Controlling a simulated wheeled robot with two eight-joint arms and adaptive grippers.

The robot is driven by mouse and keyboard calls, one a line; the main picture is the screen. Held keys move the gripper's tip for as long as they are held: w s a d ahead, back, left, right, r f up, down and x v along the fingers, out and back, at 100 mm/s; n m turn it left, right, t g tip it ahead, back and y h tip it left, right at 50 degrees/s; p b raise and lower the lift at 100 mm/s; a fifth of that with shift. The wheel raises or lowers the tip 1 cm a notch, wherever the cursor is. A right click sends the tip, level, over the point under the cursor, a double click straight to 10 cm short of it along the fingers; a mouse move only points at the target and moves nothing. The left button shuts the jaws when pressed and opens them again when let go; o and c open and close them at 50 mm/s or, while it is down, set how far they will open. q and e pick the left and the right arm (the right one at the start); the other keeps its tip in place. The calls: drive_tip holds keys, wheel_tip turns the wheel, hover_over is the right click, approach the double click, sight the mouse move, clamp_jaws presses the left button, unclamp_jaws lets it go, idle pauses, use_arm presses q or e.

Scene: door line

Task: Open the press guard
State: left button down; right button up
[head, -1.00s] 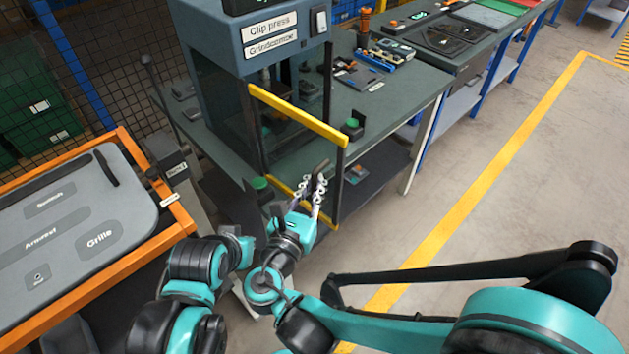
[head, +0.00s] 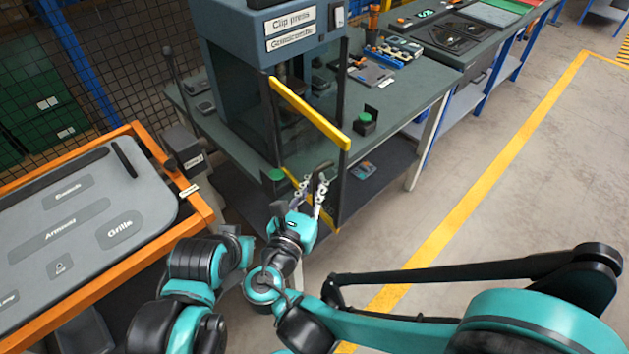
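The press guard (head: 311,113) is a clear panel in a dark frame with a yellow bar along its top and another lower down. It stands at an angle out from the front of the clip press (head: 262,48), with its free edge swung toward me. A dark handle (head: 320,178) is low near that free edge. My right gripper (head: 311,194) has its silver fingers on either side of the handle and appears closed on it; the exact contact is small and partly hidden. My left gripper (head: 240,246) is folded close to the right wrist, its fingers not clearly visible.
An orange-edged cart (head: 203,207) with a grey labelled top stands at the left. Green buttons (head: 364,118) and tools sit on the dark bench (head: 405,90). The floor (head: 530,180) to the right is clear, with a yellow line.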

drive_tip(key=o, duration=0.4)
drive_tip(key=shift+s+d, duration=0.2)
drive_tip(key=shift+c, duration=0.2)
drive_tip(key=shift+w+a, duration=0.1)
drive_tip(key=v, duration=0.7)
drive_tip(key=shift+s, duration=0.3)
drive_tip(key=shift+r, duration=0.1)
